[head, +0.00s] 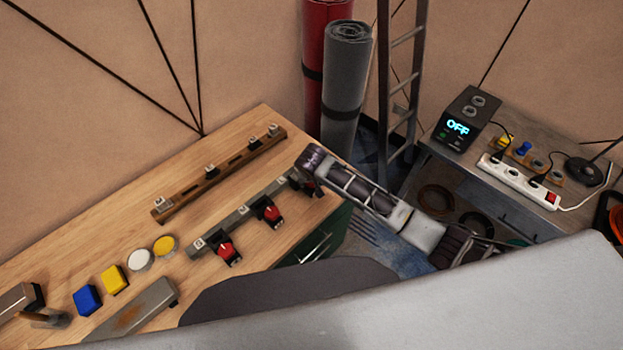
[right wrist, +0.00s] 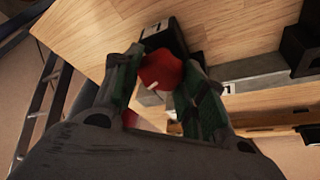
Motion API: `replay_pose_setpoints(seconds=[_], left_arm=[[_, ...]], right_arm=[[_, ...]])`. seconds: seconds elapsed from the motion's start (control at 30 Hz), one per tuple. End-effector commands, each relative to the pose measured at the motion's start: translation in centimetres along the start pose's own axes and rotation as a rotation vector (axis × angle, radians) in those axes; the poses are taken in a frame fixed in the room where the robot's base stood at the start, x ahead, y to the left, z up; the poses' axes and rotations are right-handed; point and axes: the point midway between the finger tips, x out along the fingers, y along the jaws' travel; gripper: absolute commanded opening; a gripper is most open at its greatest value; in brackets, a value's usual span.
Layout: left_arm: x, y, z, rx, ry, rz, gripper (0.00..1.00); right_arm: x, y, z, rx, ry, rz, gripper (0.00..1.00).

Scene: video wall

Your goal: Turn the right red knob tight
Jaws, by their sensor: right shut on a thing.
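The right red knob (right wrist: 161,70) is on a black block at the far right end of a grey rail (head: 238,218) on the wooden bench. In the head view my right gripper (head: 311,182) is at that end and mostly covers the knob. In the right wrist view my right gripper (right wrist: 166,78) has one finger on each side of the knob and is shut on it. A small white mark shows on the knob's face. The middle red knob (head: 268,211) and the left red knob (head: 228,251) stand free on the same rail. My left gripper is not in view.
A brown wooden rail (head: 222,174) with metal clips lies behind. Yellow, white and blue pieces and a grey bar (head: 135,311) lie at the left. Rolled mats (head: 345,90) and a ladder (head: 403,80) stand behind the bench. A side table at right holds a box reading "OFF" (head: 467,120) and a power strip (head: 518,180).

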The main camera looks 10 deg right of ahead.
Motion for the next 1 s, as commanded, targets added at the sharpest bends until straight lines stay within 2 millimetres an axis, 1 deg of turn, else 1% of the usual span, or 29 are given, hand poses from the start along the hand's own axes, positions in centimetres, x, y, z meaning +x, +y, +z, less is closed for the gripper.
replay_pose_setpoints(seconds=[0.03, 0.6, 0.8, 1.0], left_arm=[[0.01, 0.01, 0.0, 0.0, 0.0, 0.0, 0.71], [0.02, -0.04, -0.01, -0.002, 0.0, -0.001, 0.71], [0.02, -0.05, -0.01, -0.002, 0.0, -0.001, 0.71], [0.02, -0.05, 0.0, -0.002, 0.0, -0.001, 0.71]], right_arm=[[-0.02, -0.22, 0.08, 0.034, -0.002, 0.01, 0.18], [0.03, -0.34, -0.02, 0.411, -0.001, 0.168, 0.18], [0.04, -0.34, -0.07, 0.505, -0.001, 0.208, 0.18], [0.04, -0.28, -0.1, 0.558, 0.0, 0.231, 0.18]])
